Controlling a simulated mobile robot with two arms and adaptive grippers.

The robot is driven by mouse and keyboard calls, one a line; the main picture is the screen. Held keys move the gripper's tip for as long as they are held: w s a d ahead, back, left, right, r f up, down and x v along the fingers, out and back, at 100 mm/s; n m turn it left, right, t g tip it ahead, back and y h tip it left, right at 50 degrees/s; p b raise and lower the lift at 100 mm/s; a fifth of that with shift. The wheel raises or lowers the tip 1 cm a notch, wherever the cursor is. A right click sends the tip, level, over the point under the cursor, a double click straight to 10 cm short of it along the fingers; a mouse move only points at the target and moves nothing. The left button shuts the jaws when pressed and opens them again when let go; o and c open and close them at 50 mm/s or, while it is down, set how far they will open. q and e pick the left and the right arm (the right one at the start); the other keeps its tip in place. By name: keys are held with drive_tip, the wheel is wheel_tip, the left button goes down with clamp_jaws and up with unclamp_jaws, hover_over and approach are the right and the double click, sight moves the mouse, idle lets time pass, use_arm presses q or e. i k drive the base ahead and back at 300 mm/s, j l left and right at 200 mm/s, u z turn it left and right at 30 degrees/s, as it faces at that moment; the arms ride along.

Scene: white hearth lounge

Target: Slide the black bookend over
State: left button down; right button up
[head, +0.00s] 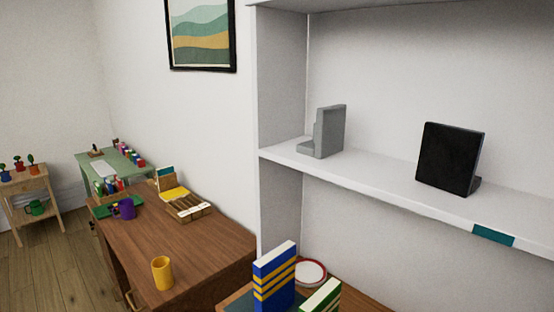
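The black bookend (448,158) stands upright on the white shelf (390,182), toward the right of the head view. Its broad flat face is turned toward me, and a bit of its foot shows at its lower right. A grey bookend (329,132) stands on the same shelf to the left, near the shelf's left side wall. The stretch of shelf between the two bookends is empty. A teal strip (493,236) marks the shelf's front edge, to the right of and below the black bookend. Neither of my grippers is in view.
Below the shelf, a blue and yellow book (274,276), a green and white book (321,297) and a red-rimmed plate (311,272) sit on a wooden surface. A brown desk at left holds a yellow mug (162,273) and a purple mug (125,208).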

sight(448, 158)
drive_tip(key=z, duration=0.65)
drive_tip(key=k+z, duration=0.2)
drive_tip(key=z, duration=0.25)
drive_tip(key=k+z, duration=0.25)
drive_tip(key=z, duration=0.15)
drive_tip(key=k+z, duration=0.2)
drive_tip(key=z, duration=0.25)
drive_tip(key=l, duration=0.1)
